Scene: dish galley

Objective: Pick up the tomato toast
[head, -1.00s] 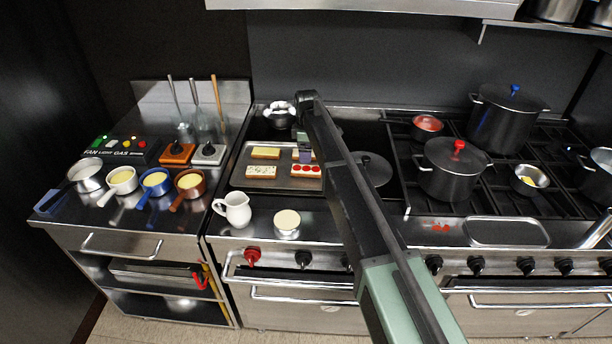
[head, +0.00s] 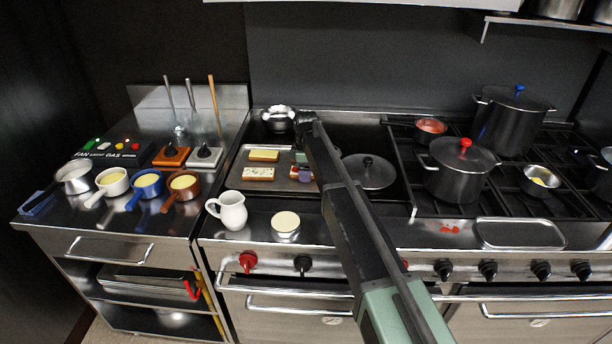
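The tomato toast (head: 293,175) is at the front right of a metal tray (head: 238,177) on the stove. Only a small red and pale part of it shows, at its left end. My gripper (head: 303,174) is down over its right part, with a purple finger in front of it, and hides the rest. I cannot tell whether the fingers touch the toast or how far apart they are. A speckled pale toast (head: 258,174) lies to its left. A yellow-topped toast (head: 264,155) lies behind that one.
A pot lid (head: 368,172) lies right of the tray, and a steel bowl (head: 277,118) stands behind it. A white pitcher (head: 231,212) and a round cream-topped dish (head: 286,223) stand in front. A red-knobbed pot (head: 459,172) is farther right.

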